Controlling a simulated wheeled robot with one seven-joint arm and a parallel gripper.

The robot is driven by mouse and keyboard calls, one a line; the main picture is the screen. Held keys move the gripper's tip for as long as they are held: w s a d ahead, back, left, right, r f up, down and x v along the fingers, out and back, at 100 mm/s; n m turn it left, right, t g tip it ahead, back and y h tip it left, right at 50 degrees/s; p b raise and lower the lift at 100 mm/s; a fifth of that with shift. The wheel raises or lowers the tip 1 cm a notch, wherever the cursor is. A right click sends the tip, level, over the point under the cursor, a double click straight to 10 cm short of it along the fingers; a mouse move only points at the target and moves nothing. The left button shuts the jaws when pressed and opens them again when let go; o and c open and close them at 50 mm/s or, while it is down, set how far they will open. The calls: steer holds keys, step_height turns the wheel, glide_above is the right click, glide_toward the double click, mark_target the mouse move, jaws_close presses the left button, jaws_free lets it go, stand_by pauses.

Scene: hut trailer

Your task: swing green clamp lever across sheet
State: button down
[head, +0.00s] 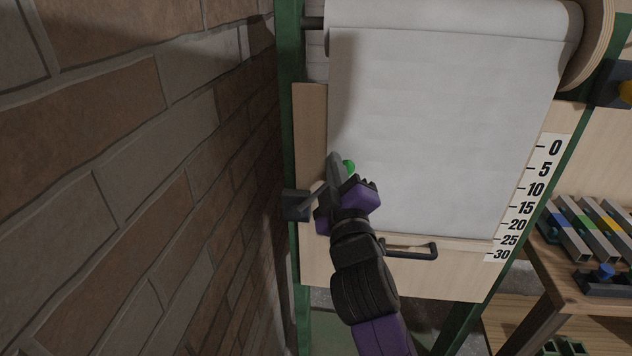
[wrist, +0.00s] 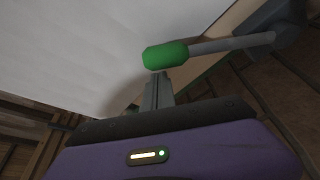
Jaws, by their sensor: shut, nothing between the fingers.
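The green clamp lever knob (head: 348,167) shows at the lower left of the white sheet (head: 440,120), just beyond my gripper (head: 338,165). In the wrist view the green knob (wrist: 165,56) sits at the end of a grey rod that runs right to a dark pivot block (wrist: 283,22). My gripper's fingers (wrist: 158,78) are shut and empty, with their tips right by the knob's lower side. I cannot tell if they touch it. The dark pivot block (head: 295,205) is on the board's left edge. Part of the lever is hidden behind my gripper in the head view.
A brick wall (head: 140,150) stands close on the left. A dark handle (head: 412,250) sticks out at the board's lower edge. A number scale (head: 528,195) runs down the right side. A wooden shelf (head: 560,290) with coloured-band bars (head: 590,230) is at the right.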

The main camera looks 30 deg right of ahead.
steer(key=s+d+f+m+h+b, duration=0.3)
steer(key=d+f+m+b, duration=0.3)
steer(key=b, duration=1.3)
step_height(320, 180, down, 5)
steer(key=s+m, duration=0.1)
steer(key=m, duration=0.2)
steer(key=shift+s+d+r+m+h, duration=0.2)
steer(key=shift+s+m+h, duration=0.1)
steer(key=shift+h, duration=0.1)
steer(key=shift+f, duration=0.25)
steer(key=shift+d, duration=0.1)
step_height(320, 180, up, 5)
steer(key=p, duration=0.4)
steer(key=a+b+v, duration=0.1)
steer(key=v, duration=0.9)
steer(key=shift+w+a+r+b, duration=0.15)
steer(key=shift+w+r+b, duration=0.05)
steer(key=shift+b, duration=0.1)
